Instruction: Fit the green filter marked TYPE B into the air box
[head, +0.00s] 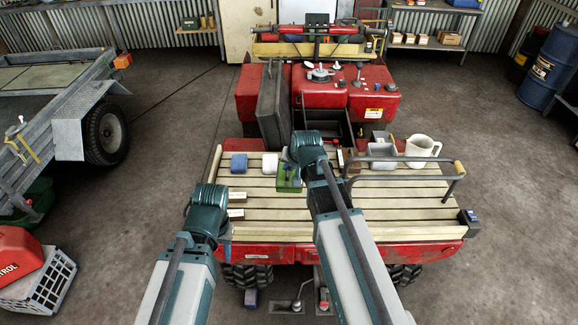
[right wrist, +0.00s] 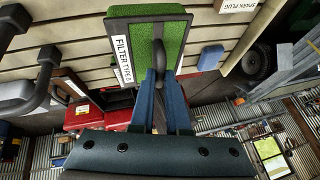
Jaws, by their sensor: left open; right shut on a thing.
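The green filter (head: 288,183) has a white label reading FILTER TYPE B in the right wrist view (right wrist: 145,35). My right gripper (right wrist: 160,80) is shut on its dark middle ridge. In the head view the filter is over the slatted rack, partly behind my right gripper (head: 300,165); whether it touches the slats I cannot tell. My left gripper (head: 209,195) is over the rack's left end, open, with its fingers mostly hidden by the arm. An open dark compartment (head: 330,128) in the red quad, apparently the air box, lies beyond the rack. Its inside is hardly visible.
A black seat (head: 272,105) stands raised left of the compartment. A grey rail (head: 405,162) rises at right.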

